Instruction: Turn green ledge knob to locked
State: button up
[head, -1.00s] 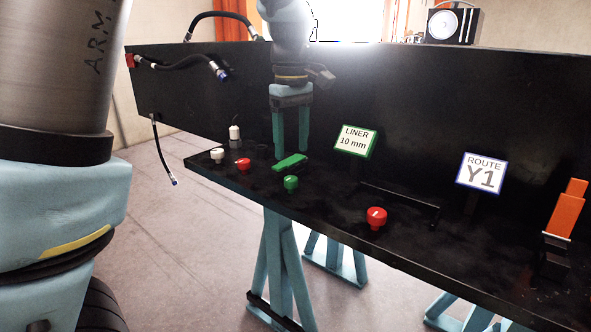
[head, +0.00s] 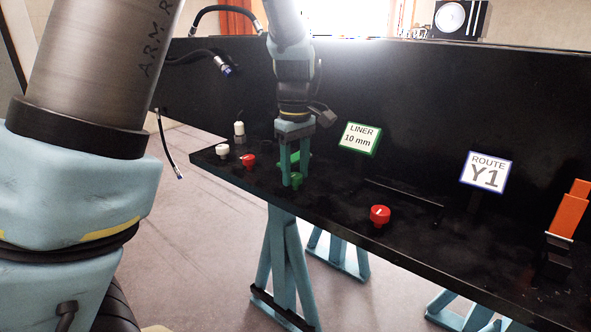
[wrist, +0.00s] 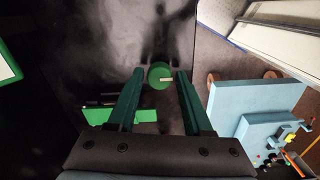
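The green ledge knob (head: 297,180) sits near the front edge of the black ledge, partly hidden by my gripper in the head view. In the wrist view the green knob (wrist: 159,76) is a round disc with a pale mark pointing right, toward the ledge edge. My gripper (head: 291,181) points down over the knob. In the wrist view my gripper (wrist: 158,75) is open, with one finger to each side of the knob and a gap on both sides. I cannot tell whether the fingertips reach down to its height.
A green block (head: 292,159) lies just behind the knob. A red knob (head: 248,161) and a white knob (head: 222,150) are to the left; another red knob (head: 380,215) is to the right. Signs LINER 10 mm (head: 359,138) and ROUTE Y1 (head: 486,173) stand behind. Hoses (head: 205,57) hang at left.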

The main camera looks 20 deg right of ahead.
grip_shut()
jog(key=shift+m, duration=0.3)
jog(key=m, duration=0.3)
jog(key=shift+m, duration=0.3)
jog(key=m, duration=0.4)
jog(key=shift+m, duration=0.3)
jog(key=m, duration=0.4)
jog(key=shift+m, duration=2.5)
